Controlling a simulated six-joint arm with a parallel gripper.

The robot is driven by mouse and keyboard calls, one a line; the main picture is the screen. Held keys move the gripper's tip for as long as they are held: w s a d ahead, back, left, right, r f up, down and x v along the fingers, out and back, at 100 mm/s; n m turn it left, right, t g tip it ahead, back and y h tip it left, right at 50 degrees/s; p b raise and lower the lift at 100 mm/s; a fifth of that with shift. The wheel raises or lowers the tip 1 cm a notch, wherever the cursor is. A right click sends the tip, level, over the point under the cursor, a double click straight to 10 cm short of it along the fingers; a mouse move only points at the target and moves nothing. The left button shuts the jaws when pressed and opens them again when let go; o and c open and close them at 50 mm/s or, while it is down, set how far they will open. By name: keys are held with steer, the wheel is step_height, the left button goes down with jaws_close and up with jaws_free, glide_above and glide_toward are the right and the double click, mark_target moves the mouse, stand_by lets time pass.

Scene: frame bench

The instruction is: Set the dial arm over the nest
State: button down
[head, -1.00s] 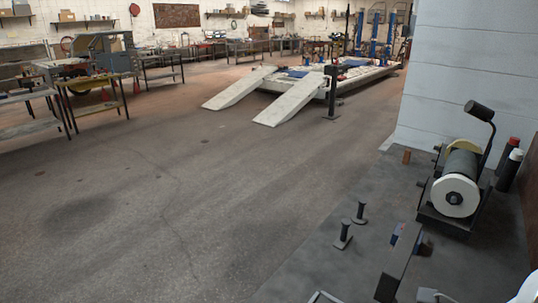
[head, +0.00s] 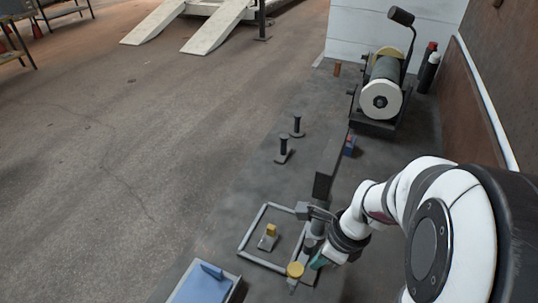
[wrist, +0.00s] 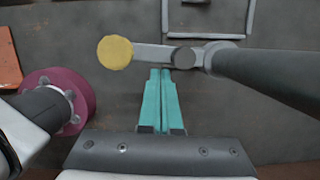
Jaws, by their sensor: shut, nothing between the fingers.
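The dial arm (wrist: 150,52) is a grey bar with a yellow disc (wrist: 115,52) at one end and a dark round knob (wrist: 185,57) on it. In the head view the yellow disc (head: 295,270) is at the near right corner of a grey square frame (head: 244,237). A small grey block with a yellow piece (head: 270,230) sits inside the frame; it may be the nest. The disc is apart from it. My gripper (wrist: 161,70) has teal fingers pressed together and empty, with their tips right beside the bar. It also shows in the head view (head: 316,264).
A thick dark post (wrist: 270,72) stands right of my fingers in the wrist view. A blue-topped tray (head: 205,282) is at the near edge. Two black pegs (head: 283,153) stand beyond the frame. A grinder (head: 381,92) stands at the back.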

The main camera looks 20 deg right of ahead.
steer(key=shift+a, duration=0.1)
steer(key=w+a+m+h, duration=0.1)
steer(key=w+a+m, duration=0.2)
steer(key=w+m, duration=0.4)
steer(key=shift+w+a+m+t+h, duration=0.3)
steer(key=shift+w+m+h, duration=0.1)
steer(key=shift+w, duration=1.5)
stand_by(0.5)
